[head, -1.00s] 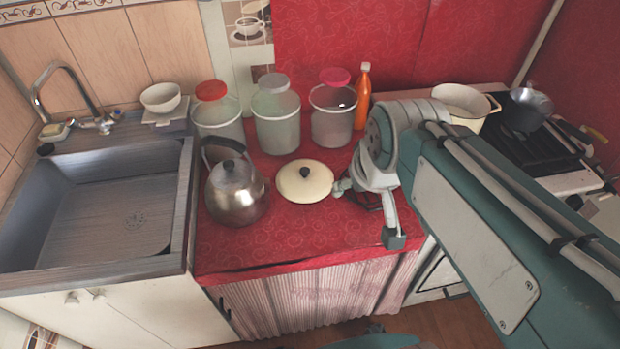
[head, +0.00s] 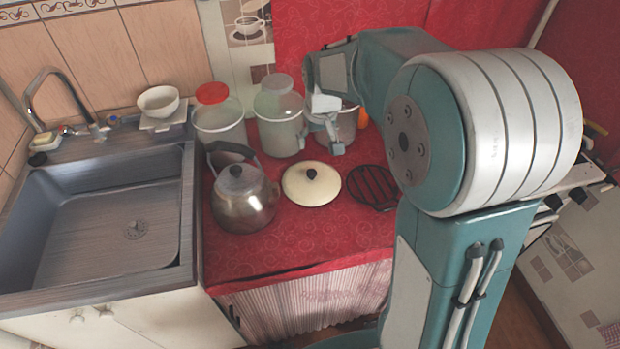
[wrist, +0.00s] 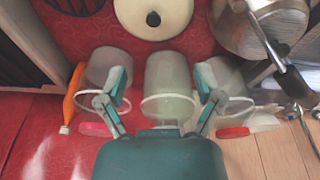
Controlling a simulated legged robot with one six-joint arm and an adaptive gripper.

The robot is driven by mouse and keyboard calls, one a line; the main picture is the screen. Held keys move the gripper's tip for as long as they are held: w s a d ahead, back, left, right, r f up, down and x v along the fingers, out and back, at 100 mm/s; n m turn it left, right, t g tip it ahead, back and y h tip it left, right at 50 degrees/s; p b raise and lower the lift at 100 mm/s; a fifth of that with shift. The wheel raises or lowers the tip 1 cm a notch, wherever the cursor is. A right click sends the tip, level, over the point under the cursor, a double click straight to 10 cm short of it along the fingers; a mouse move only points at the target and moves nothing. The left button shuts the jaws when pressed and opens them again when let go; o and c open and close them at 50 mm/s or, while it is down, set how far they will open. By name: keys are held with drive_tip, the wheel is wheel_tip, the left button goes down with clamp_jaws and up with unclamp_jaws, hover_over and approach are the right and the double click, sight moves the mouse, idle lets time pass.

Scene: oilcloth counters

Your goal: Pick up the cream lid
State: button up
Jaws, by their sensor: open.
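The cream lid (head: 311,184) lies flat on the red oilcloth counter, its dark round knob up, just right of the kettle. It also shows at the top edge of the wrist view (wrist: 153,18), partly cut off. My gripper (head: 328,127) is behind the lid and apart from it, in front of the rightmost canister in the head view. In the wrist view the two fingers (wrist: 161,76) are spread with nothing held between them. The middle canister shows beyond the gap.
A steel kettle (head: 243,196) stands close to the lid's left. A black trivet (head: 373,187) lies to its right. Canisters (head: 281,122) line the back, with an orange bottle (wrist: 74,92) beside them. The red counter (head: 300,236) is clear in front.

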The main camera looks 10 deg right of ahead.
drive_tip(key=g, duration=0.1)
approach(312, 172)
drive_tip(key=f, duration=0.3)
drive_tip(key=w+a+f, duration=0.1)
drive_tip(key=f, duration=0.1)
drive_tip(key=shift+d+f, duration=0.25)
drive_tip(key=shift+f, duration=0.2)
drive_tip(key=f, duration=0.4)
drive_tip(key=shift+w+d+f, duration=0.1)
drive_tip(key=shift+w+f, duration=0.1)
drive_tip(key=shift+f, duration=0.2)
clamp_jaws()
